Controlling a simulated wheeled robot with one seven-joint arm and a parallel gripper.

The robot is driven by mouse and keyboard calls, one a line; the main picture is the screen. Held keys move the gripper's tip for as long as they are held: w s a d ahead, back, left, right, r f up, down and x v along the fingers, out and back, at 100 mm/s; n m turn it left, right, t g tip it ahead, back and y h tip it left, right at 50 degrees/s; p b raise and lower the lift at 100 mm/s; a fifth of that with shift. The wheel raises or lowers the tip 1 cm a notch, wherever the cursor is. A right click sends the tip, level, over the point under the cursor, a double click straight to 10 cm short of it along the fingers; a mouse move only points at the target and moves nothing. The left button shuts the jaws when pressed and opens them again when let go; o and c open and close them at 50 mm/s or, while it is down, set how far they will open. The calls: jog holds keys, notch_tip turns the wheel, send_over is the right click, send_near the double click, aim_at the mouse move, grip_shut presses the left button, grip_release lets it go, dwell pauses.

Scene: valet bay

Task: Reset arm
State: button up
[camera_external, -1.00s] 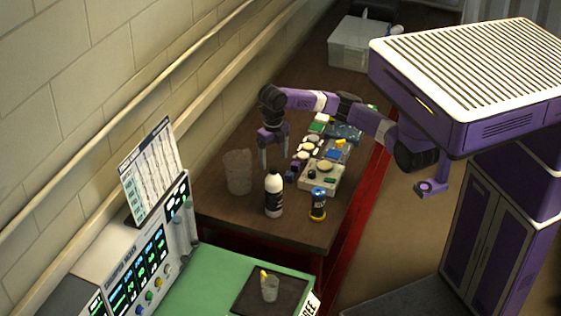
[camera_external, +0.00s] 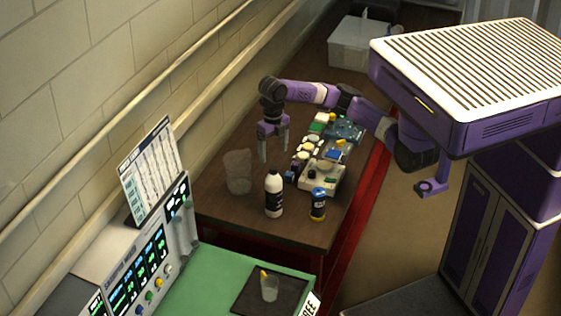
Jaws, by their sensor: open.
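My gripper (camera_external: 272,153) points down over the dark wooden table (camera_external: 230,210), its two fingers apart with nothing between them. It is behind a white bottle with a dark label (camera_external: 274,195) and to the left of a group of small parts. My arm reaches to it from the right, above the table. A clear cup (camera_external: 238,172) stands to the left of the bottle, against the wall side. How high the fingertips are above the table is hard to tell.
A tray with several small parts (camera_external: 335,180) lies right of my gripper. A blue-and-yellow can (camera_external: 318,204) stands at the front. A green bench with a dark mat (camera_external: 245,302), a glass (camera_external: 269,288) and a control panel (camera_external: 150,262) is in front.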

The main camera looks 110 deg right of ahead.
jog(key=w+a+f+t+y+p, duration=0.1)
jog(key=w+a+f+t+y, duration=0.15)
jog(key=w+a+f, duration=0.45)
jog(key=w+a+f+t+y+p, duration=0.1)
jog(key=w+a+f+y+p, duration=0.15)
jog(key=a, duration=0.95)
jog(key=w+a+f+m+t+y+b, duration=0.15)
jog(key=w+a+m+t, duration=0.3)
jog(key=a, duration=0.65)
jog(key=w+a+f+m+t+y, duration=0.1)
jog(key=w+a+m+t+y, duration=0.2)
jog(key=a+m+t, duration=0.5)
jog(key=s+a+f+m+h+b, duration=0.1)
jog(key=s+a+f+m+h, duration=0.1)
jog(key=s+f+m+h, duration=1)
jog(key=s+d+n+y, duration=0.1)
jog(key=s+d, duration=0.2)
jog(key=s, duration=0.9)
jog(key=s+d+r+n+g+y+b, duration=0.1)
jog(key=s+d, duration=0.3)
jog(key=s, duration=0.9)
jog(key=shift+s+n, duration=0.2)
jog(key=shift+n, duration=0.25)
